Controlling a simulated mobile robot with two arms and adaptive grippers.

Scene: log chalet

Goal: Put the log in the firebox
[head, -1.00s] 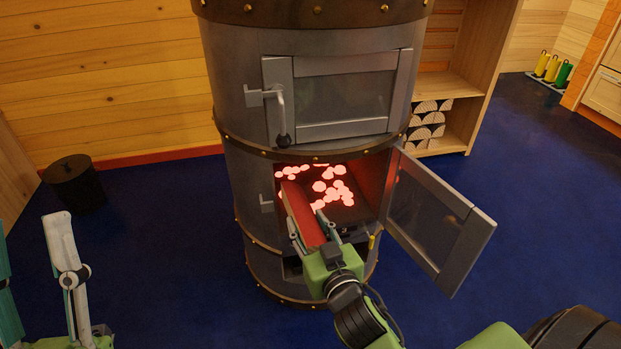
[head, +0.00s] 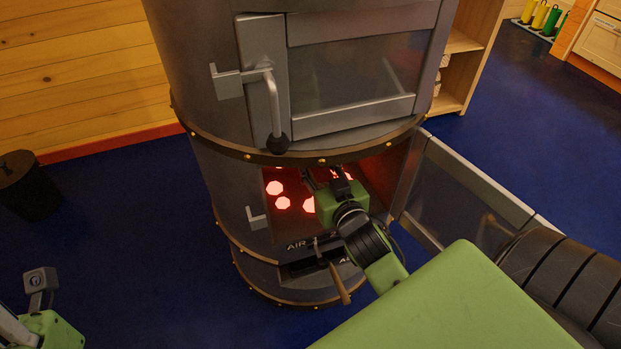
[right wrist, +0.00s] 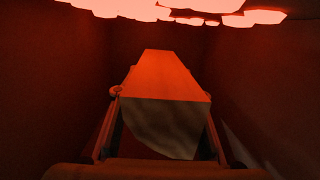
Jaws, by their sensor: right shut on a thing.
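The round metal stove (head: 215,185) stands in front of me with its lower door (head: 465,190) swung open to the right. Glowing embers (head: 275,188) lie in the firebox (head: 385,180) behind that opening. My right gripper (head: 325,178) reaches into the opening, its fingers mostly hidden. In the right wrist view it is shut on the log (right wrist: 165,85), lit red, with a pale end face towards the camera and the embers (right wrist: 190,12) beyond. The log is hidden in the head view. Only part of my left arm shows at the lower left; its fingertips are unclear.
The upper stove door (head: 345,75) is shut, its handle (head: 275,110) hanging above the opening. A dark bin (head: 30,190) stands at the left. A wooden shelf (head: 460,65) is behind on the right. Blue floor is clear at the left.

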